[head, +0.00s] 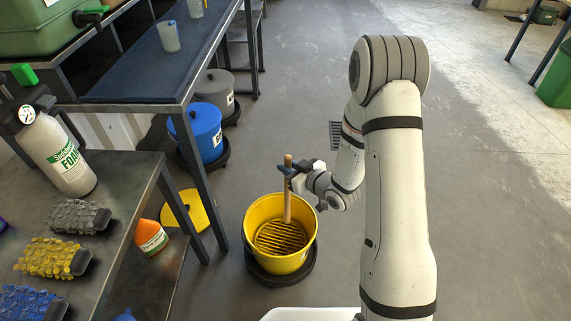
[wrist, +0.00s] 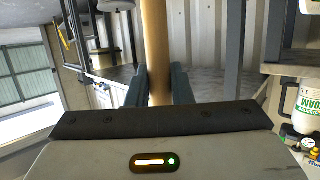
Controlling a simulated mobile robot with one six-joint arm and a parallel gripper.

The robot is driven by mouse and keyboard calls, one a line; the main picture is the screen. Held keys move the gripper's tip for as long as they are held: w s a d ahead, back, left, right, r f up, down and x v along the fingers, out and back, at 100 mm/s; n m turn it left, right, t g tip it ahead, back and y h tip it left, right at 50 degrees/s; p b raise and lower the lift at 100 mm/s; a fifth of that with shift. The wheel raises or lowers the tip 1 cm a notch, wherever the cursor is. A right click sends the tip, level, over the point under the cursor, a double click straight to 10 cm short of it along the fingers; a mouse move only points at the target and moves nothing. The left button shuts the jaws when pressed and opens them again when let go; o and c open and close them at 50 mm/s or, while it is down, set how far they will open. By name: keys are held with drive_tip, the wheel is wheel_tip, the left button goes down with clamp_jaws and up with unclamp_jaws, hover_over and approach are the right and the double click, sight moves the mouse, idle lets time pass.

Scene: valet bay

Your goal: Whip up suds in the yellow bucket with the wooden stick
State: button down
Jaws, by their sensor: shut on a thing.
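The yellow bucket (head: 251,226) stands on a dark round dolly (head: 282,277) on the floor, with a dark slotted grid inside it. The wooden stick (head: 288,205) stands nearly upright in the bucket, its lower end down at the grid. My gripper (head: 287,170) is shut on the stick near its upper end, above the bucket's rim. In the wrist view the stick (wrist: 156,45) runs between the two fingers (wrist: 159,88). I cannot tell from here whether there is water or suds in the bucket.
A blue lidded bucket (head: 206,131) and a grey one (head: 216,90) stand by the dark table (head: 150,75). A yellow lid (head: 189,211) leans left of the yellow bucket. A metal bench (head: 125,180) holds a foam sprayer (head: 57,152) and brushes. Floor on the right is open.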

sight(288, 200)
wheel_tip(288, 200, down, 17)
drive_tip(key=b, duration=1.3)
